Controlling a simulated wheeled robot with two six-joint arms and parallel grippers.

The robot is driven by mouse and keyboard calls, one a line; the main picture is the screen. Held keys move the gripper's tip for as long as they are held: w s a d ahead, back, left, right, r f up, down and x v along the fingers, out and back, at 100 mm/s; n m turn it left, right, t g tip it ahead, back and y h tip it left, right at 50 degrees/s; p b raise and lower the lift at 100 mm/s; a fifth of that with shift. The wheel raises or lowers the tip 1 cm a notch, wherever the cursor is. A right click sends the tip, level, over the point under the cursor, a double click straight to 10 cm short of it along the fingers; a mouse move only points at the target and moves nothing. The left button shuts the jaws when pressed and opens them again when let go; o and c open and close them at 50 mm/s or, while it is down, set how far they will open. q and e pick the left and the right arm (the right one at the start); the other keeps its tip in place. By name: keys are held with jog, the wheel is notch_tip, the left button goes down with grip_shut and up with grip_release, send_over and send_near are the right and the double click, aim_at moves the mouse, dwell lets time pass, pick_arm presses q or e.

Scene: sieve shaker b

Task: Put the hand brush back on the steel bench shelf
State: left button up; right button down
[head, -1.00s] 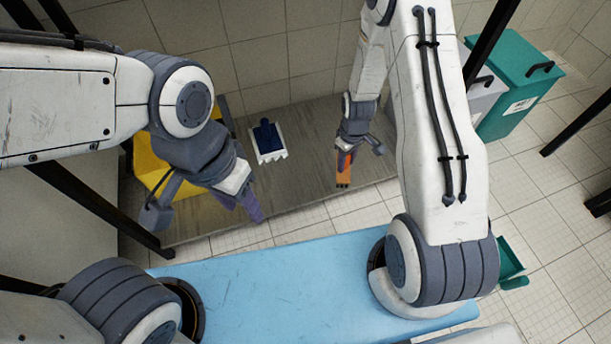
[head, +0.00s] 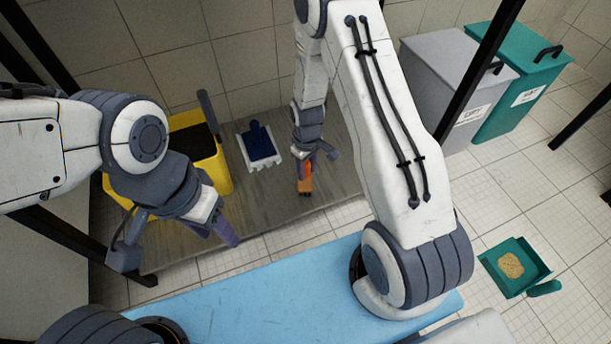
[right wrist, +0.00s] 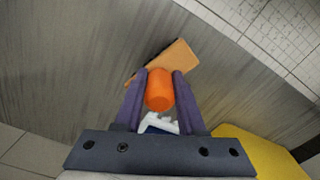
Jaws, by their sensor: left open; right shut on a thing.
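The hand brush (head: 305,184) has an orange handle and a tan-orange block. My right gripper (head: 306,160) is shut on its handle, over the front part of the grey steel bench shelf (head: 275,205). In the right wrist view the orange handle (right wrist: 159,90) stands between the two purple fingers, with the block (right wrist: 175,63) beyond it against the shelf surface. I cannot tell whether the brush touches the shelf. My left gripper (head: 224,230) is open and empty, near the shelf's front edge at the left.
A yellow bucket (head: 222,165) and a blue-and-white item (head: 259,147) are on the shelf, left of the brush. A light blue surface (head: 290,295) lies in front. Grey (head: 435,85) and teal (head: 525,75) bins stand right; a teal dustpan (head: 515,268) with tan material lies on the floor.

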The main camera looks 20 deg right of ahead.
jog(key=shift+f+b, duration=0.3)
jog(key=shift+f, duration=0.5)
pick_arm(q)
jog(key=shift+f, duration=0.7)
pick_arm(e)
jog(key=shift+r, duration=0.15)
jog(key=shift+f, duration=0.2)
pick_arm(q)
jog(key=shift+a, duration=0.1)
pick_arm(e)
jog(key=c, duration=0.5)
grip_release()
jog(key=shift+r, duration=0.1)
